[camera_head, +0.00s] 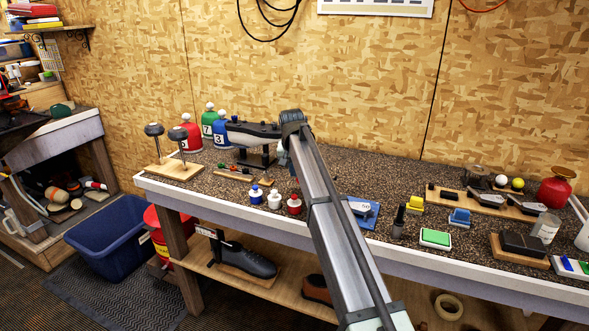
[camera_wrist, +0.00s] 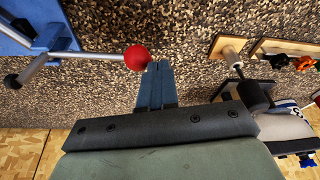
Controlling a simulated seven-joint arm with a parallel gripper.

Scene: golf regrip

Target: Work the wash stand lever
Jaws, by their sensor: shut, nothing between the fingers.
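The wash stand shows in the wrist view as a blue base (camera_wrist: 25,38) at upper left, with metal rods. A lever rod (camera_wrist: 90,56) runs right from it and ends in a red ball knob (camera_wrist: 137,58). My gripper (camera_wrist: 156,68) is shut and empty. Its fingertips are just right of the knob, very close to it; I cannot tell if they touch. In the head view a blue base (camera_head: 364,214) with grey parts shows right of my arm, which hides the lever and my gripper there.
A tool tray (camera_head: 238,174), small bottles (camera_head: 256,195) and numbered head covers (camera_head: 221,134) are on the left. Blocks, including a green-topped one (camera_head: 435,239), are on the right. The wall (camera_head: 380,80) is behind.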

